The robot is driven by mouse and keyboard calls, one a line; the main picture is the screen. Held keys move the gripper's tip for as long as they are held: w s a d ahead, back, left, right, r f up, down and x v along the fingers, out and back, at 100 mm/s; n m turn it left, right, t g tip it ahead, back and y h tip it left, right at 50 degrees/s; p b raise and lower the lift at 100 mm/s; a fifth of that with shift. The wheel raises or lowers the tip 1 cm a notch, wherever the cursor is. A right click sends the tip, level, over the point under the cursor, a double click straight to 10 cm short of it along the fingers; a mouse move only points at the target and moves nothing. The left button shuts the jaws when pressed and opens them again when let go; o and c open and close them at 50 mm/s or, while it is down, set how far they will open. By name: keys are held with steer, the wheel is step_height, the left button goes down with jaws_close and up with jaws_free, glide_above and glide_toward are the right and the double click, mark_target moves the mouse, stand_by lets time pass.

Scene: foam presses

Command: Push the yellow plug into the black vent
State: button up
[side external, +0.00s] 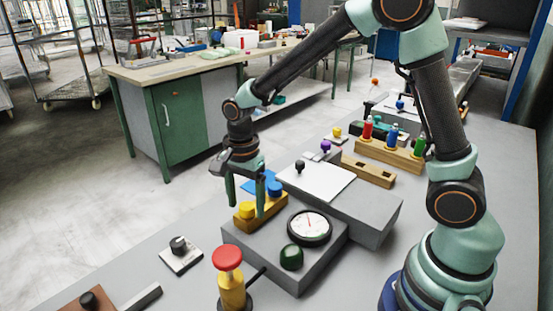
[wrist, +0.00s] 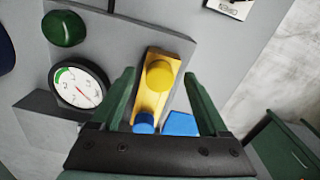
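The yellow plug (side external: 247,209) is a round knob standing on a wooden block (side external: 261,221) on the grey press base, beside a blue knob (side external: 275,188). The yellow plug (wrist: 160,75) lies between and just beyond my fingertips in the wrist view. My gripper (side external: 246,207) is open, fingers pointing down over the block, one on each side. In the wrist view my gripper (wrist: 159,74) is open and apart from the plug, with nothing held. I cannot clearly pick out a black vent. A black knob on a white plate (side external: 190,258) stands at the front left.
A round dial gauge (side external: 310,227) and a green dome button (side external: 291,257) sit right of the block. A red-topped yellow post (side external: 228,258) stands in front. A blue pad (side external: 258,182) lies behind. Coloured pegs stand in a wooden rack (side external: 390,152) farther back.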

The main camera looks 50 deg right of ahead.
mark_target(246, 206)
step_height(246, 206, up, 12)
stand_by(0.6)
steer(key=shift+r, duration=0.1)
steer(key=s+d+r+n+t, duration=0.2)
steer(key=s+d+n+t, duration=0.3)
steer(key=s+n, duration=0.6)
steer(key=d+n, duration=0.2)
steer(key=n, duration=0.2)
steer(key=shift+d+r+n+t, duration=0.25)
steer(key=shift+n+t, duration=0.05)
steer(key=shift+n, duration=0.1)
steer(key=shift+c, duration=0.3)
